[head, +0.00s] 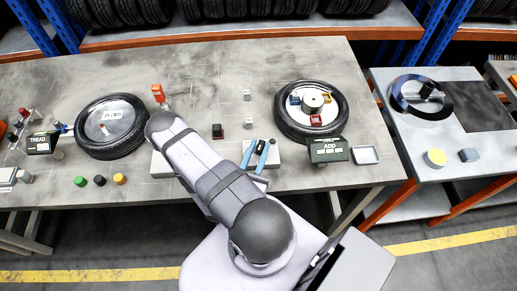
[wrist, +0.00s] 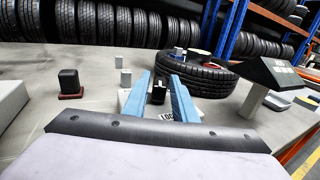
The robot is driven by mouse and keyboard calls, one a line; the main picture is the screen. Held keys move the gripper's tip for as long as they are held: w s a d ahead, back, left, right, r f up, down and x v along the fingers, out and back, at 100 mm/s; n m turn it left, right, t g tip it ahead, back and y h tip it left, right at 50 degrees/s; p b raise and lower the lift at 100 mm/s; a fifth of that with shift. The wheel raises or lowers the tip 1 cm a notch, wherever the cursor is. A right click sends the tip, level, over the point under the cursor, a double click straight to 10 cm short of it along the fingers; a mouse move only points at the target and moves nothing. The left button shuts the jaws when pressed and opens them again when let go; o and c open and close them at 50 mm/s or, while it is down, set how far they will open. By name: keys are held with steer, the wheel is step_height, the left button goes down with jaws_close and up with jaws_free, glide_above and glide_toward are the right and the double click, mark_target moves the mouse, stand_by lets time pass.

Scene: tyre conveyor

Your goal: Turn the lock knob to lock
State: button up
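The lock knob (wrist: 159,93) is small and black, and stands on a pale plate with a partly hidden label (wrist: 166,117) in front of it. In the head view, the pale plate (head: 279,156) lies near the table's front edge. My gripper (wrist: 160,76) has two blue fingers, one on each side of the knob, with the knob showing between them. The fingers are apart; whether they touch the knob I cannot tell. In the head view my gripper (head: 261,147) is over the plate, and the knob is hard to make out between the fingers.
A black knob on a red base (head: 217,131) stands to the left, near small grey blocks (head: 248,122). A tyre (head: 284,125) lies behind right, with the dark ADD sign (head: 328,150) in front. Another tyre (head: 82,145) lies left. The rear middle of the table is clear.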

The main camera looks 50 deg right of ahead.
steer(key=shift+o, duration=0.6)
steer(key=shift+a, duration=0.15)
steer(key=shift+s+a, duration=0.2)
steer(key=shift+a, duration=0.5)
steer(key=shift+v, duration=2.8)
steer(key=shift+s, duration=0.1)
